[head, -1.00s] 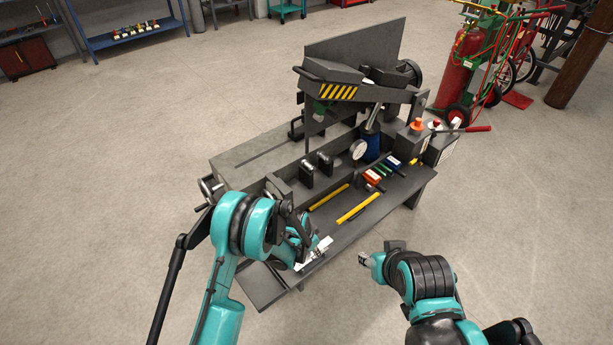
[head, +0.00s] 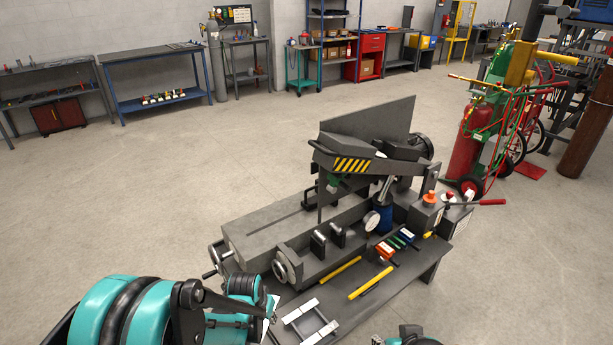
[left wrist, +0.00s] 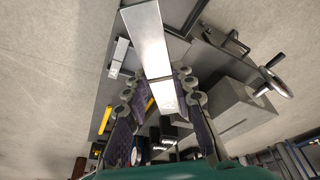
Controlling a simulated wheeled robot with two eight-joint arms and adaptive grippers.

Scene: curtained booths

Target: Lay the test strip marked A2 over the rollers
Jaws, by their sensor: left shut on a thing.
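My left gripper (left wrist: 160,88) is shut on a flat silver strip (left wrist: 148,40) with a white marked end; the marking is too small to read. In the head view the left gripper (head: 262,312) is at the lower left, beside the bench, with part of the held strip (head: 270,304) showing. Another pale strip (head: 300,311) lies on the bench's near shelf; it seems to show in the left wrist view too (left wrist: 118,58). Two dark upright pieces with shiny tops (head: 318,244) (head: 337,236), possibly the rollers, stand on the bench. My right gripper (head: 377,340) barely shows at the bottom edge.
A machine arm with yellow-black stripes (head: 352,165) overhangs the bench. A handwheel (head: 287,267) projects at its near left. The floor at left is clear.

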